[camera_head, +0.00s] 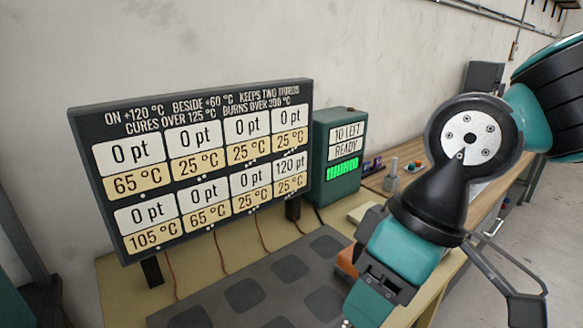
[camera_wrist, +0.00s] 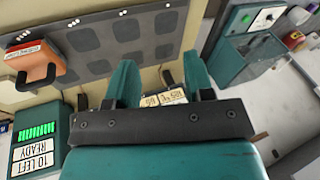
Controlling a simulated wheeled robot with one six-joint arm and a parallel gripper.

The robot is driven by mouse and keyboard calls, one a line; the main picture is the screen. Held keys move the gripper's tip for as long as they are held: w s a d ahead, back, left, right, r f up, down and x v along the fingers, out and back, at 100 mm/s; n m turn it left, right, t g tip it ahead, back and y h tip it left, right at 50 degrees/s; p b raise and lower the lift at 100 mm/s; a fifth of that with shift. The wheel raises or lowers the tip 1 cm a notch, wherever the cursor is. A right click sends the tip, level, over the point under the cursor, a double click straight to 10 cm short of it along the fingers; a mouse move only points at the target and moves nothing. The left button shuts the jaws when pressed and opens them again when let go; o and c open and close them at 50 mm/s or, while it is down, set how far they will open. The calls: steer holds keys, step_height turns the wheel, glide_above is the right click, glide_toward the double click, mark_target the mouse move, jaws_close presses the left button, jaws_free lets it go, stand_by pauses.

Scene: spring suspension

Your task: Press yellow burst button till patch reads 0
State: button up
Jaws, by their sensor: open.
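The dark readout board (camera_head: 195,165) shows eight cells. The bottom right cell reads 120 pt and 25 °C; the others read 0 pt, with temperatures from 25 to 105 °C. A grey plate with dark square patches (camera_head: 250,292) lies on the bench before it and shows in the wrist view (camera_wrist: 90,62). My gripper (camera_wrist: 158,72) is open and empty, its two teal fingers spread. In the head view it hangs at the lower right, beside the plate, its tips near the bottom edge. I cannot make out a yellow burst button in either view.
A green box (camera_head: 322,170) reads 10 LEFT, READY, with a green bar. Cream labels (camera_wrist: 168,98) show between my fingers. A teal bin (camera_wrist: 245,60) with a dial stands at the wrist view's right.

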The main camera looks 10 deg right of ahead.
jaws_close()
stand_by(1.6)
